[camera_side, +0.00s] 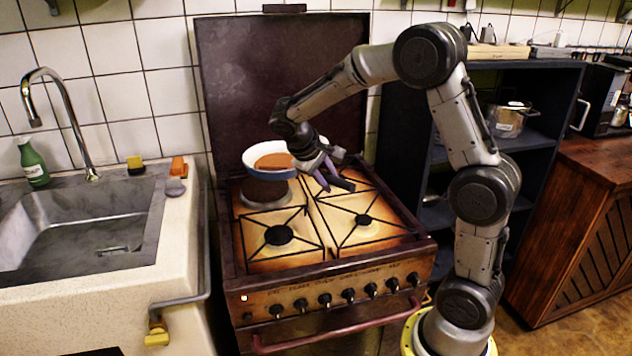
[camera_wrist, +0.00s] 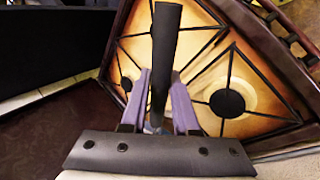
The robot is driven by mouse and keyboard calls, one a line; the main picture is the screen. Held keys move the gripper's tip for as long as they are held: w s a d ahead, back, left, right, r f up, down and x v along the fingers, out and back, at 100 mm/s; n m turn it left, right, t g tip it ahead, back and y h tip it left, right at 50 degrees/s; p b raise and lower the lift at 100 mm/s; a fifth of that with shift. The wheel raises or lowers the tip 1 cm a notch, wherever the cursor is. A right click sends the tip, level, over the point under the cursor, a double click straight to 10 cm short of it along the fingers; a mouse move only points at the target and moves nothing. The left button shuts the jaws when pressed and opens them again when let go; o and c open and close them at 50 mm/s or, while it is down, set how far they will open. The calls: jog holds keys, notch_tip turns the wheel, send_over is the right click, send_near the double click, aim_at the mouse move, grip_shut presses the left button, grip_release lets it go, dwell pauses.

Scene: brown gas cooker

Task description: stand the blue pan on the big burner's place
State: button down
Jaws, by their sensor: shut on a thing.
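The blue pan (camera_side: 256,171) has a white inner wall, and an orange-brown patch shows inside it. It hangs over the back left of the cooker, seemingly above the big burner's place (camera_side: 265,196), a broad round dark plate partly hidden behind it. The pan looks tilted slightly and apart from the hob. My gripper (camera_side: 325,181) is right of the pan, with its purple fingers shut on the dark handle. In the wrist view the handle (camera_wrist: 166,50) runs between the fingers of my gripper (camera_wrist: 158,95); the pan's bowl is not clearly visible there.
Smaller burners sit at the front left (camera_side: 279,235) and front right (camera_side: 363,220) under black grates. The cooker's raised lid (camera_side: 285,85) stands behind the hob. A sink (camera_side: 85,235) is to the left, and a dark shelf (camera_side: 520,145) with a pot is to the right.

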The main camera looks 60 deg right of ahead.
aim_at(338, 180)
jog(key=s, duration=0.1)
jog(key=a+r, duration=0.1)
jog(key=s, duration=0.1)
jog(key=shift+s+a+r, duration=0.25)
jog(key=shift+s+r, duration=0.05)
jog(key=shift+s+a+m, duration=0.15)
jog(key=shift+s+m, duration=0.15)
jog(key=s+a+f, duration=0.4)
jog(key=a+f, duration=0.1)
jog(key=a, duration=0.5)
jog(key=shift+s+d, duration=0.1)
notch_tip(338, 180, down, 6)
jog(key=shift+f, duration=0.75)
dwell(1.3)
